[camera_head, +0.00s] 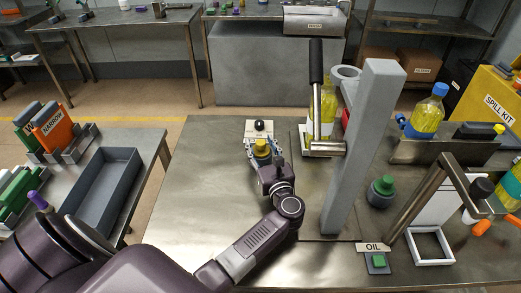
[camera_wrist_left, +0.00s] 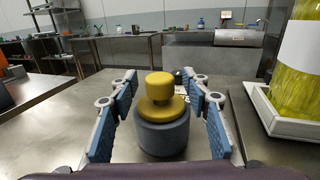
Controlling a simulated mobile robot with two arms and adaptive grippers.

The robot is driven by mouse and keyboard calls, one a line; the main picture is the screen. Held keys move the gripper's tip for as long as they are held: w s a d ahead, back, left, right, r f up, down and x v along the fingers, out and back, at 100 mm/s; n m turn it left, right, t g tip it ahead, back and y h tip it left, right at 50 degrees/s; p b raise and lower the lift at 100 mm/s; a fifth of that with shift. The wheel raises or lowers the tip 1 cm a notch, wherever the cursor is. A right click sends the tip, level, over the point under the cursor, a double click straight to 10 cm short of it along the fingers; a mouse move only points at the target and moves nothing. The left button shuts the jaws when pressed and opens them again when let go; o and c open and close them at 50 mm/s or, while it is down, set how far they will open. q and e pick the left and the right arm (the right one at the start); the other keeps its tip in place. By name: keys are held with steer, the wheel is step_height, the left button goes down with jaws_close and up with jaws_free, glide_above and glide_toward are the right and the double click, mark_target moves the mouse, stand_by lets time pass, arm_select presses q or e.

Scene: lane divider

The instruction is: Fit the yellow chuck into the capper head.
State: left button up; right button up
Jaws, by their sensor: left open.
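The yellow chuck (camera_head: 261,147) has a knob on top and sits on a dark grey round base on the steel table. In the left wrist view the yellow chuck (camera_wrist_left: 160,98) stands upright between the blue-padded fingers of my left gripper (camera_wrist_left: 160,118). The fingers are open, with a gap on both sides. In the head view my left gripper (camera_head: 264,150) reaches around it from the near side. A capper-like fixture with a black-gripped lever (camera_head: 316,62) stands to the right; I cannot clearly make out its head. My right gripper is not in view.
A tall grey post (camera_head: 365,140) rises right of my left arm. A white panel with a black knob (camera_head: 260,126) is just behind the chuck. The table left of the chuck is clear.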

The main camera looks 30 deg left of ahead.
arm_select(q)
steer(key=shift+w, duration=0.1)
jaws_close()
stand_by(0.3)
